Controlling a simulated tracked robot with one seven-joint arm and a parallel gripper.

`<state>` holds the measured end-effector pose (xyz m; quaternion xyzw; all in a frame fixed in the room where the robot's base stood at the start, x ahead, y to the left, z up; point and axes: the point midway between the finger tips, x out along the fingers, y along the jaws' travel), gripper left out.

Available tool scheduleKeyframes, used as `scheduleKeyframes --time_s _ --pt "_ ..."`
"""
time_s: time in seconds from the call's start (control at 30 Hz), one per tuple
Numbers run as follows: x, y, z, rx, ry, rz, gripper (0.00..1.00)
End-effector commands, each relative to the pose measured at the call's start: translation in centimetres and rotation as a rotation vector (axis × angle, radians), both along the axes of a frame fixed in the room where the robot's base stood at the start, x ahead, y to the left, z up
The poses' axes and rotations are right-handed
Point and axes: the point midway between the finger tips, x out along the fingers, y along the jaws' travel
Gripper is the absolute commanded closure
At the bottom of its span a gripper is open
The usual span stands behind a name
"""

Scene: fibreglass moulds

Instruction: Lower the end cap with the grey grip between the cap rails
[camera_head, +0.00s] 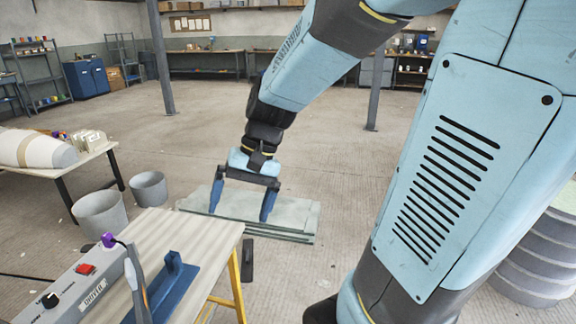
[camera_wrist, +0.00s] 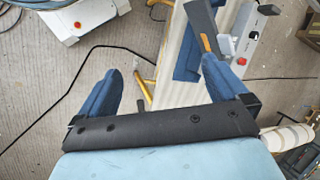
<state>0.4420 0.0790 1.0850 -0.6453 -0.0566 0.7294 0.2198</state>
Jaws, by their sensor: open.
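My gripper (camera_head: 240,214) is open, with two blue fingers spread wide and nothing between them. In the head view it hangs beyond the bench, in front of the stacked sheets. The wrist view also shows it open and empty (camera_wrist: 162,70). A blue piece with a raised upright part (camera_head: 160,288) lies on the bench; a blue piece also shows past the right finger in the wrist view (camera_wrist: 188,60). I cannot tell whether it is the cap rails.
The pale bench (camera_head: 205,232) bears a grey control box (camera_head: 95,290) with a red switch. Two grey bins (camera_head: 100,213) stand left of it. Pale sheets (camera_head: 290,214) are stacked on the floor. A small dark item (camera_head: 247,259) is beside the bench. Open floor lies behind.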

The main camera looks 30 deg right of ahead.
Motion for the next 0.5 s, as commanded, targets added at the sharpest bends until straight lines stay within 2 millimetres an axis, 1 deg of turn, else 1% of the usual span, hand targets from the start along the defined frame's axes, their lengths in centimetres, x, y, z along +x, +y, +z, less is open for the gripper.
scheduleKeyframes --time_s 0.03,0.4,0.5 --pt "-0.5 -0.7 0.8 -0.032 -0.052 0.014 0.00" --pt "-3.3 -6.2 5.9 -0.293 -0.409 0.099 0.00" --pt "-4.0 -7.4 7.2 -0.355 -0.490 0.114 0.00"
